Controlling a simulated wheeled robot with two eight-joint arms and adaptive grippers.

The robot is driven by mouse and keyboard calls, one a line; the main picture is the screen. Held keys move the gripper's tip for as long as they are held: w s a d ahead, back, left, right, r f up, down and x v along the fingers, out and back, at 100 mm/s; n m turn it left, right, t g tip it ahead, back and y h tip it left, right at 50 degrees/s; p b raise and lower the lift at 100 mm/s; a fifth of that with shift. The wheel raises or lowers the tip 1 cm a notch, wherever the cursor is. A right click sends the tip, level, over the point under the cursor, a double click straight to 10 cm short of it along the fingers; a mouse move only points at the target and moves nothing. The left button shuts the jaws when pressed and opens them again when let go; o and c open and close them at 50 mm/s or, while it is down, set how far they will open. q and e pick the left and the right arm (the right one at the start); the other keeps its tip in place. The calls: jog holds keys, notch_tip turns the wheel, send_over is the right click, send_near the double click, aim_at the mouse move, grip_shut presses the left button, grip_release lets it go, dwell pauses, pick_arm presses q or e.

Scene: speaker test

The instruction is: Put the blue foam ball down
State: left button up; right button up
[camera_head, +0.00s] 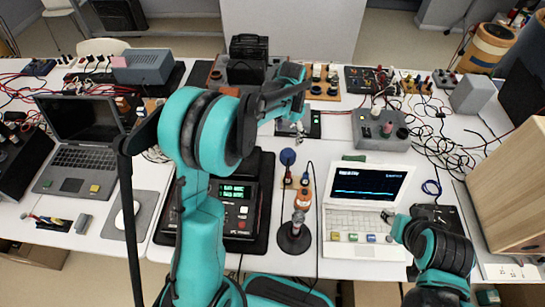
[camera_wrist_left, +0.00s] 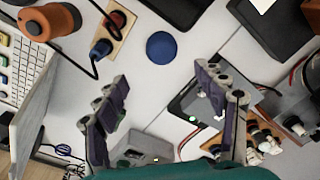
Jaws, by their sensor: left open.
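The blue foam ball (camera_head: 288,157) rests on the white table, left of the white laptop and behind the orange-handled tool. It also shows in the left wrist view (camera_wrist_left: 161,46), on bare table just beyond my fingertips. My left gripper (camera_head: 292,112) is above the table behind the ball; in the left wrist view (camera_wrist_left: 160,80) its fingers are spread with nothing between them, apart from the ball. My right gripper (camera_head: 392,222) is low by the white laptop's right front corner; its fingers are too small and partly hidden to judge.
The white laptop (camera_head: 362,215) stands right of the ball. An orange-handled tool (camera_head: 302,199) in a dark round stand is in front of it. A grey box with knobs (camera_head: 381,130) stands behind the laptop. A meter with a green display (camera_head: 235,205) is at left. Cables lie around.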

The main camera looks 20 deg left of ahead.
pick_arm(q)
jog(key=s+r+n+t, duration=0.3)
jog(key=s+r, duration=0.8)
jog(key=s, duration=0.2)
jog(key=s+f+n+t, duration=0.1)
jog(key=s+n+t, duration=0.1)
jog(key=s, duration=0.9)
jog(key=shift+s+t, duration=0.25)
jog(key=shift+t, duration=0.55)
jog(key=shift+a, duration=0.1)
